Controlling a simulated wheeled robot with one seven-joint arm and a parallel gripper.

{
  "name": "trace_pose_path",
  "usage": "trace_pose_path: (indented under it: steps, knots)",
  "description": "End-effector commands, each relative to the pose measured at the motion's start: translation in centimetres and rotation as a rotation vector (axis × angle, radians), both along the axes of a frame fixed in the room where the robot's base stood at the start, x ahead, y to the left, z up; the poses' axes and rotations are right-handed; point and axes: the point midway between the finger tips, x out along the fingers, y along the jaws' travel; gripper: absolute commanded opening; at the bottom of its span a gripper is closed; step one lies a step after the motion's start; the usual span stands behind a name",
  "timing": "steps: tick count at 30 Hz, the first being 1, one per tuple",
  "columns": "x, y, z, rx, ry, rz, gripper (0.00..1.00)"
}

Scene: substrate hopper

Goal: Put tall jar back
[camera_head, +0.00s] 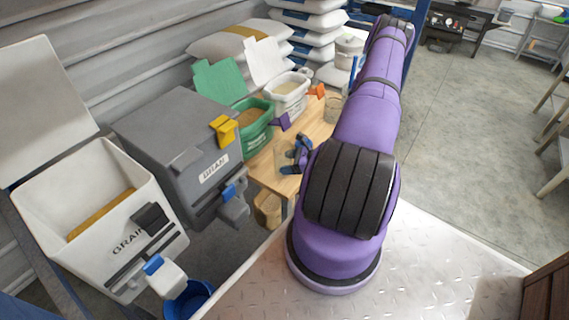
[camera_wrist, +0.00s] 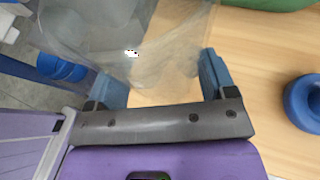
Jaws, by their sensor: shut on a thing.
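The tall jar is clear and see-through. In the wrist view the jar (camera_wrist: 150,45) fills the space between the two blue fingers of my gripper (camera_wrist: 161,82), which is shut on it. In the head view my gripper (camera_head: 295,157) is at the near part of the wooden table (camera_head: 319,130), partly hidden by my arm. The jar (camera_head: 282,154) shows faintly beside the blue fingers there. Whether its base touches the table is unclear. Another clear jar (camera_head: 333,106) stands farther back on the table.
A green tub (camera_head: 257,138) and a white tub (camera_head: 290,105) stand along the table's left side. The grey bran hopper (camera_head: 180,150) and white grain hopper (camera_head: 90,180) are at left. A round blue object (camera_wrist: 306,102) lies right of my gripper in the wrist view.

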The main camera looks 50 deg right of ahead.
Motion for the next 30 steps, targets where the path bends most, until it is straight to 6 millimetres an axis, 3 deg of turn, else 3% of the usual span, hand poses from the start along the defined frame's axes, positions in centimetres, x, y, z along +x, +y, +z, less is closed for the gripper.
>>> trace_pose_path:
  steps: [3, 12, 19, 29, 30]
  knots:
    - [1.6, -1.0, -0.2, -0.002, -0.001, 0.001, 0.45]
    - [3.3, -2.0, -0.4, -0.001, 0.0, 0.0, 0.45]
    - [3.2, -1.9, -3.6, 0.002, 0.001, 0.0, 0.45]
    - [3.1, -1.9, -4.0, 0.001, 0.0, 0.0, 0.45]
    - [3.1, -1.9, -4.0, 0.001, 0.0, 0.0, 0.8]
